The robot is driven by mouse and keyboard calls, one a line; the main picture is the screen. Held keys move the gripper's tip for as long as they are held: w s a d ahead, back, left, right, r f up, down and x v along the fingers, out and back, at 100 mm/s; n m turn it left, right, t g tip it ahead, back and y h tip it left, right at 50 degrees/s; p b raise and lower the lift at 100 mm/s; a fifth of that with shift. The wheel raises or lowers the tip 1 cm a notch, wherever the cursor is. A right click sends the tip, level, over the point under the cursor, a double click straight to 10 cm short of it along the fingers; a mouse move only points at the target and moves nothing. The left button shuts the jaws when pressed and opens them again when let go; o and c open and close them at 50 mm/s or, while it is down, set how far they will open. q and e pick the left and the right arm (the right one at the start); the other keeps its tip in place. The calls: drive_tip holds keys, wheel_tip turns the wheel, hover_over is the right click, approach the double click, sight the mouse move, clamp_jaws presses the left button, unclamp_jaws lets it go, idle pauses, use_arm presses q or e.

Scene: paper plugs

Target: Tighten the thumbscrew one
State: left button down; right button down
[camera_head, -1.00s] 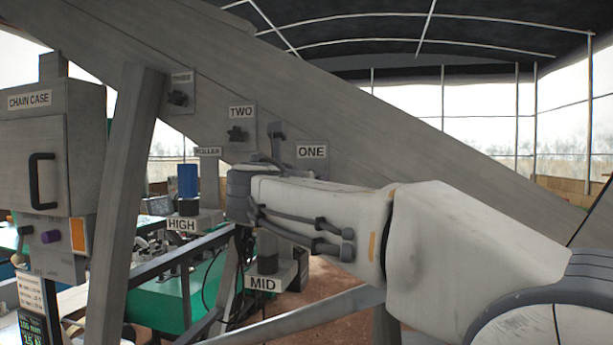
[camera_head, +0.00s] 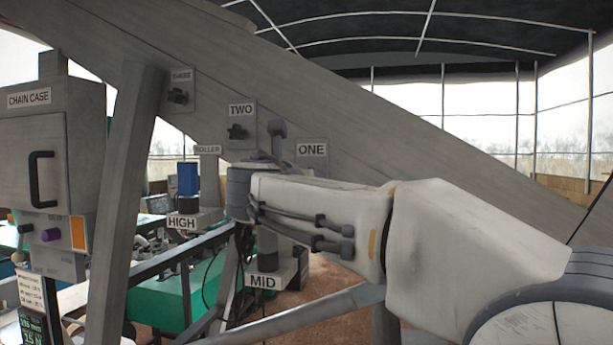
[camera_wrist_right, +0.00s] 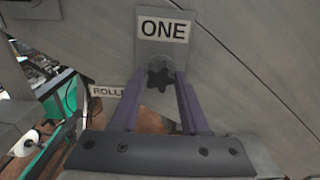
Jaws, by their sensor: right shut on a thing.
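Thumbscrew one is a dark star-shaped knob (camera_wrist_right: 158,76) on a grey plate under the ONE label in the right wrist view. The two purple fingers of my right gripper (camera_wrist_right: 161,82) stand on either side of it, shut on it. In the head view the ONE label (camera_head: 311,150) shows on the sloping grey beam, but its knob is hidden behind my right arm. My left gripper is in neither view.
Knobs TWO (camera_head: 237,131) and THREE (camera_head: 177,96) sit higher up the sloping beam (camera_head: 400,150). A grey post (camera_head: 125,190) and the CHAIN CASE box (camera_head: 45,150) stand at the left. The HIGH (camera_head: 182,222) and MID (camera_head: 263,282) brackets are below.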

drive_tip(key=shift+m+b, duration=1.2)
drive_tip(key=shift+m, duration=0.4)
drive_tip(key=shift+c, duration=2.2)
unclamp_jaws()
drive_tip(key=shift+s, duration=0.1)
